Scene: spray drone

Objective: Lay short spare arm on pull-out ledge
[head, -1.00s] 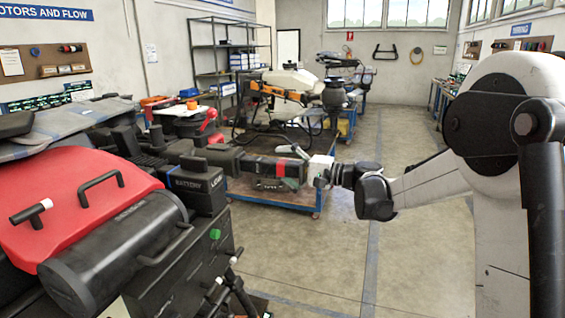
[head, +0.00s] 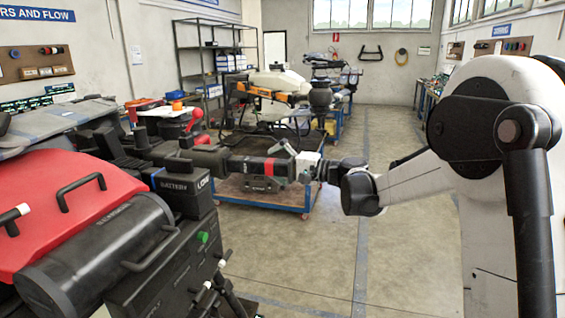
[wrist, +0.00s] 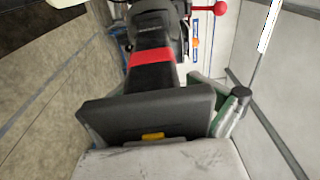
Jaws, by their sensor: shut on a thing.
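The short spare arm (head: 240,163) is a dark tube with a red band, pointing left away from my gripper (head: 305,167). In the wrist view the spare arm (wrist: 155,85) reaches up the picture, its red band across it and a wide dark block with a yellow tab at its near end. My gripper is shut on this near end; in the wrist view a greenish finger shows at its right. The spare arm is held in the air, roughly level. Its far end is hidden among dark parts in the head view. I cannot pick out the pull-out ledge for sure.
A red-topped dark machine (head: 100,215) with handles fills the left. A battery box (head: 183,187) sits near the held arm. A blue wheeled cart (head: 262,198) stands behind, with a spray drone (head: 275,85) beyond. The floor (head: 400,255) at centre right is clear.

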